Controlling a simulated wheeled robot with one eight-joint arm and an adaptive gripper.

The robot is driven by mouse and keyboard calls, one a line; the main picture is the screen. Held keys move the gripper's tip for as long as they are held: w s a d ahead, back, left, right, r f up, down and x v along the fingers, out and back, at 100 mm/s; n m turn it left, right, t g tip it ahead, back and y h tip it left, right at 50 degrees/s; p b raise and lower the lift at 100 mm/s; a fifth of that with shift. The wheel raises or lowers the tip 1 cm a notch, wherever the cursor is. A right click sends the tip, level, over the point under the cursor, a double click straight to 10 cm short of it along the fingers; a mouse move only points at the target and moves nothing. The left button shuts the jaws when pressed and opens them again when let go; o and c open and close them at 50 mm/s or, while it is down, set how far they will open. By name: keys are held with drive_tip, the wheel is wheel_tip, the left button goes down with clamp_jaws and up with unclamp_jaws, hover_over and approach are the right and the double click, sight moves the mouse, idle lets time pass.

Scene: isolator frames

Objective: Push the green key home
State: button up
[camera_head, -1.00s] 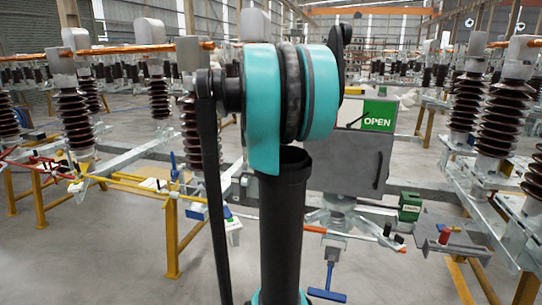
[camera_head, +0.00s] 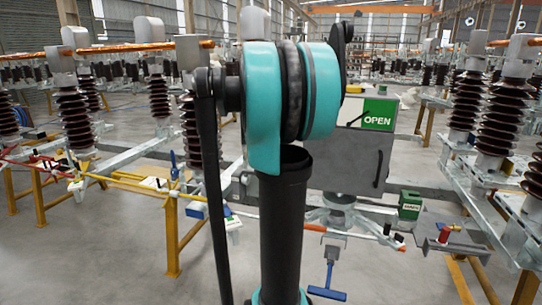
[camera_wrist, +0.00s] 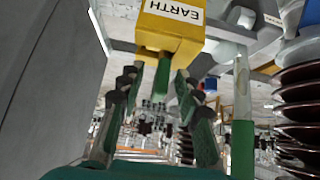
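In the wrist view a yellow box (camera_wrist: 172,28) marked EARTH, its lettering upside down, is at the top centre. The green key (camera_wrist: 162,77) sticks out of the box's near side. Its inserted end is hidden, so I cannot tell how deep it sits. My gripper (camera_wrist: 158,82) is open, with one fingertip on each side of the key and gaps showing between. In the head view my own arm covers the centre, and I cannot make out my gripper, the key or the yellow box there.
A grey cabinet (camera_head: 348,160) with a green OPEN sign (camera_head: 379,114) stands right of my arm. A small green box (camera_head: 410,205) is at its lower right. Brown ribbed insulators (camera_head: 503,117) stand on both sides. In the wrist view a green-and-white rod (camera_wrist: 242,140) is close on the right.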

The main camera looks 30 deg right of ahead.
drive_tip(key=v, duration=1.1)
drive_tip(key=shift+r, duration=0.3)
drive_tip(key=shift+s+a+f, duration=0.15)
drive_tip(key=shift+a, duration=0.05)
drive_tip(key=s+a+f+n+y, duration=0.2)
drive_tip(key=s+a+f+n, duration=0.1)
drive_tip(key=s+a+f, duration=0.4)
drive_tip(key=s+a+f+n+g+y, duration=0.1)
drive_tip(key=s+a+f+n+y, duration=0.1)
drive_tip(key=s+a+f, duration=0.5)
drive_tip(key=s+a+f+n+y, duration=0.2)
drive_tip(key=s+a+f+n, duration=0.2)
drive_tip(key=f, duration=1.3)
drive_tip(key=s+a, duration=0.3)
drive_tip(key=shift+s+a+g, duration=0.25)
drive_tip(key=shift+s+g, duration=0.1)
drive_tip(key=shift+g, duration=0.05)
